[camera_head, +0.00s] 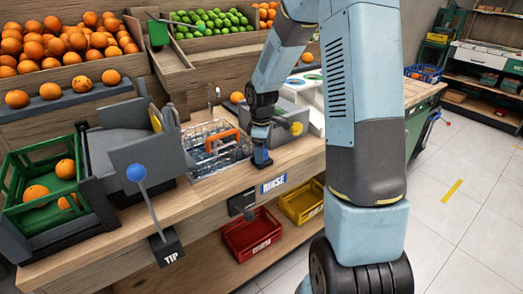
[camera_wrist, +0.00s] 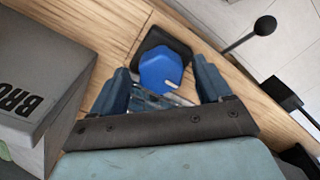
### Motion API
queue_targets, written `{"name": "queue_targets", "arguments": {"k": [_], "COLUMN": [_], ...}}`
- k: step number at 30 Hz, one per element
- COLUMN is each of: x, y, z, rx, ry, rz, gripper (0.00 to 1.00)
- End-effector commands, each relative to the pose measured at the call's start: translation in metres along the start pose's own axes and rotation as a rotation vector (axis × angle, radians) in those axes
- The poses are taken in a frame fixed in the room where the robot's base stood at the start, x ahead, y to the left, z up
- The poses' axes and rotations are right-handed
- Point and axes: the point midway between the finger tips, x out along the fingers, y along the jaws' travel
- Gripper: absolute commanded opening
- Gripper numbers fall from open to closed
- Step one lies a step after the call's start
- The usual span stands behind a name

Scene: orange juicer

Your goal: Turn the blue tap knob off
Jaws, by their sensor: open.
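The blue tap knob (camera_wrist: 165,72) sits on a dark base on the wooden counter in the wrist view. It has a small white mark on one side. My gripper (camera_wrist: 161,64) is open, with one finger on each side of the knob; I cannot tell whether they touch it. In the head view, my gripper (camera_head: 262,157) is low at the counter's front edge, above the RINSE label. The knob cannot be made out there behind the gripper.
A lever with a blue ball (camera_head: 136,173) rises at the TIP label. Beside my gripper is a grey box with a yellow knob (camera_head: 296,128). A black-ball lever (camera_wrist: 265,26) projects near the counter edge.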

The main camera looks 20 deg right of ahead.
Motion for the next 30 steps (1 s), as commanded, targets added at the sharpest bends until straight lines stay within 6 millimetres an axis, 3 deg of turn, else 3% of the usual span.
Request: {"name": "queue_targets", "arguments": {"k": [8, 21, 30], "x": [-0.015, -0.098, -0.132], "y": [0.001, 0.002, 0.001], "z": [0.0, 0.0, 0.0], "rx": [0.0, 0.001, 0.0], "ry": [0.001, 0.001, 0.0], "rz": [0.003, 0.004, 0.0], "gripper": [0.78, 0.78, 0.78]}}
